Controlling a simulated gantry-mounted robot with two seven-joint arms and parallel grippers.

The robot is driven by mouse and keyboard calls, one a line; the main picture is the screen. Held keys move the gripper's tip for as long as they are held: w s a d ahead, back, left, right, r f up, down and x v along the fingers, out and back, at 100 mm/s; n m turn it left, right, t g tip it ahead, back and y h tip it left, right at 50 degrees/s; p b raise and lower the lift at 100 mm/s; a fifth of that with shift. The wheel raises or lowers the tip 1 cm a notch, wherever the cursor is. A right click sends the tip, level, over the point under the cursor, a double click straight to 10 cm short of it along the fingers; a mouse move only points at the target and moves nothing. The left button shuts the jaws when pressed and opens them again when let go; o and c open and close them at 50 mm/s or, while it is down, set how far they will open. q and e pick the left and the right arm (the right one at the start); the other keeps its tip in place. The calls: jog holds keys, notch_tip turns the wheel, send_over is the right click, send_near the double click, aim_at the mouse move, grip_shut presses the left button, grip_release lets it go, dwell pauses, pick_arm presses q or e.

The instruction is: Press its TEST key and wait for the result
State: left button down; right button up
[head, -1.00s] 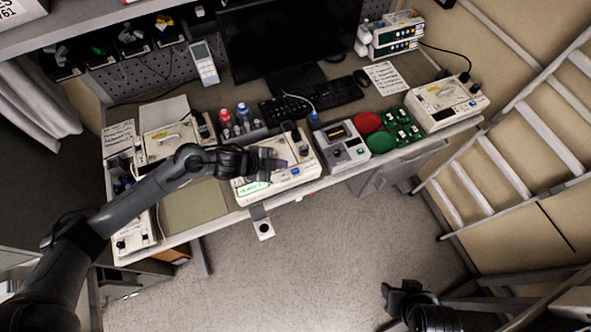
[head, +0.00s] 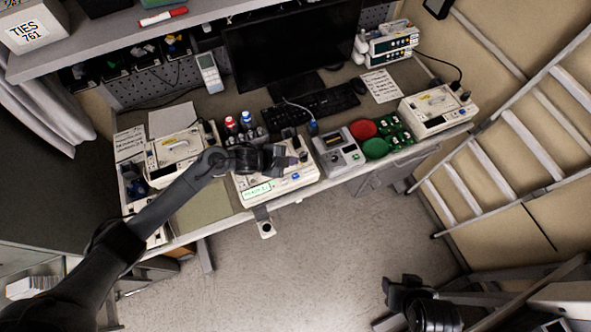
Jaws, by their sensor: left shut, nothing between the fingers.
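A white infusion pump (head: 283,188) with a lit green display (head: 256,191) and a blue key (head: 295,176) sits at the front edge of the bench, near its middle. The display text is too small to read surely. My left gripper (head: 296,155) is shut and empty over the top of this pump, hiding part of it. I cannot tell whether its fingertips touch the pump. The TEST key cannot be told apart by its label. My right gripper (head: 396,287) is at the bottom right, away from the bench, and its fingers do not show clearly.
Other pumps stand at the left (head: 180,153) and right (head: 437,108). A keyboard (head: 314,106) and monitor (head: 290,50) are behind. A ladder (head: 530,145) leans at right.

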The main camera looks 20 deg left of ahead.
pick_arm(q)
jog(key=shift+s+d+r, duration=0.15)
jog(key=shift+d+r, duration=0.25)
jog(key=shift+r, duration=0.05)
pick_arm(e)
jog(key=shift+r, duration=0.5)
pick_arm(q)
jog(key=shift+f, duration=0.2)
pick_arm(e)
jog(key=shift+a+f, duration=0.15)
jog(key=shift+f, duration=0.05)
pick_arm(q)
jog(key=b, duration=0.6)
send_over(293, 178)
notch_tip(293, 178, down, 7)
jog(key=shift+r, duration=0.2)
jog(key=shift+f+b, duration=0.75)
jog(key=shift+f, duration=0.2)
pick_arm(e)
notch_tip(293, 178, down, 8)
jog(key=shift+r, duration=0.2)
